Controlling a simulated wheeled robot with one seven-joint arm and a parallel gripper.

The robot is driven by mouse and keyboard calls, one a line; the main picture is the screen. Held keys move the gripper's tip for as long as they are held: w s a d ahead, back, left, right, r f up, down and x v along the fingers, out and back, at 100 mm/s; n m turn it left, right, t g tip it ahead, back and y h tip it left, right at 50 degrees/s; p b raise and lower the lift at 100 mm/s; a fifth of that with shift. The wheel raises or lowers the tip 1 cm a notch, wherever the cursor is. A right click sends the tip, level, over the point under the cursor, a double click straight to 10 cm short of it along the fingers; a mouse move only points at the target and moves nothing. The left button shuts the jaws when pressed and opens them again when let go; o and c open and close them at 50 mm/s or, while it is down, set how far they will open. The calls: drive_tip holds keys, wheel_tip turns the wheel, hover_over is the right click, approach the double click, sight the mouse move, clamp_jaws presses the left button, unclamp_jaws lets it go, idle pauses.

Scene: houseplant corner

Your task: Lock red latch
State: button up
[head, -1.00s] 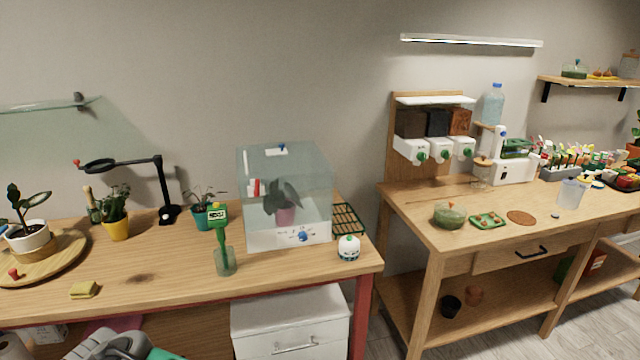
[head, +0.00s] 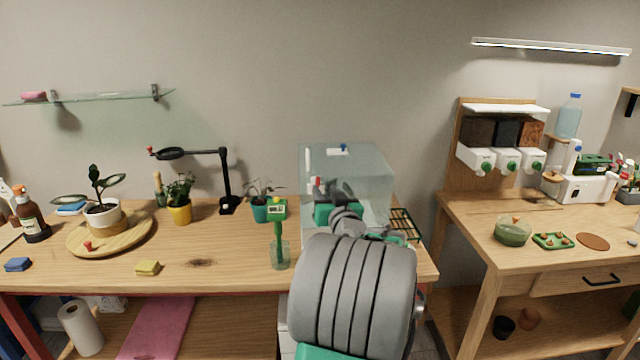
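A clear glass case (head: 378,165) stands at the right of the left bench. A small red piece (head: 317,182) shows at its left side, beside a white strip; it looks like the red latch, but it is too small to tell its position. The end of my arm with my gripper (head: 336,212) is in front of the case, low and just right of the red piece. Its fingers are not clear, and I cannot tell whether it touches the case. The plant inside is mostly hidden.
A green tool in a glass cup (head: 280,255) stands close left of my arm. A magnifier lamp (head: 226,180), potted plants and a round wooden board (head: 75,240) stand farther left. A green wire rack (head: 404,225) is right of the case.

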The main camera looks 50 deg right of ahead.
sight(319, 182)
drive_tip(key=p+x, duration=0.1)
drive_tip(key=x, duration=0.4)
drive_tip(key=shift+w+d, duration=0.25)
drive_tip(key=shift+w, duration=0.05)
clamp_jaws()
